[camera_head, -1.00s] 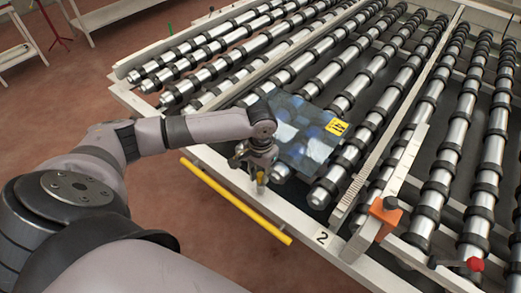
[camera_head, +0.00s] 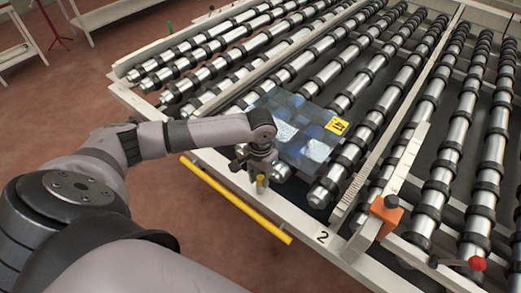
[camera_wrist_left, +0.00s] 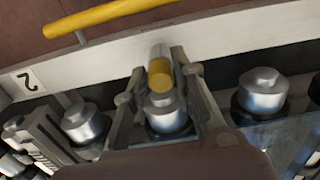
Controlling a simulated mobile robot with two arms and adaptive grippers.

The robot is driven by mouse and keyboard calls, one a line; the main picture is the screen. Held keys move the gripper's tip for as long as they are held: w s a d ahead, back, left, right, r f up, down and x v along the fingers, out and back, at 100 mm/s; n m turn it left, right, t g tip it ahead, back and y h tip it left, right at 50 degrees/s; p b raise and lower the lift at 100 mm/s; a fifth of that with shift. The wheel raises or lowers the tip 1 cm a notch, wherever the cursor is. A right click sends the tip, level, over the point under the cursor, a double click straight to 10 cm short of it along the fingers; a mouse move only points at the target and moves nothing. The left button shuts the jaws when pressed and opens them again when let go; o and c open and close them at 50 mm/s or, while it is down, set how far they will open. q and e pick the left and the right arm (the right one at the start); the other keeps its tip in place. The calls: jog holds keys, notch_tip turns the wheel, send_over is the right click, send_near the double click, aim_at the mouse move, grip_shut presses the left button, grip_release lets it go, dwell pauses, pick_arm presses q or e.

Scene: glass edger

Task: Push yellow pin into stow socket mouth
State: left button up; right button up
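The yellow pin (camera_wrist_left: 159,76) lies between the fingertips of my left gripper (camera_wrist_left: 159,62) in the left wrist view. Its round yellow end faces the camera, with a pale silvery part beyond it. The fingers converge and look shut on it, with little or no gap at its sides. In the head view my left gripper (camera_head: 259,172) hangs over the pale front rail of the roller table, with the pin (camera_head: 261,182) at its tip. The socket mouth cannot be made out clearly; the gripper and pin may cover it. My right gripper is not in view.
A yellow bar (camera_head: 235,200) runs along the outside of the front rail (camera_head: 290,215). A dark glass sheet (camera_head: 295,128) with a yellow label lies on the rollers just behind the gripper. An orange block (camera_head: 386,212) and a red knob (camera_head: 477,263) stand farther right.

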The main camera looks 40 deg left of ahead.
pick_arm(q)
jog(key=o, duration=0.4)
jog(key=shift+c, duration=0.2)
jog(key=shift+r, duration=0.2)
notch_tip(320, 180, up, 12)
jog(key=shift+f, duration=0.2)
dwell(0.4)
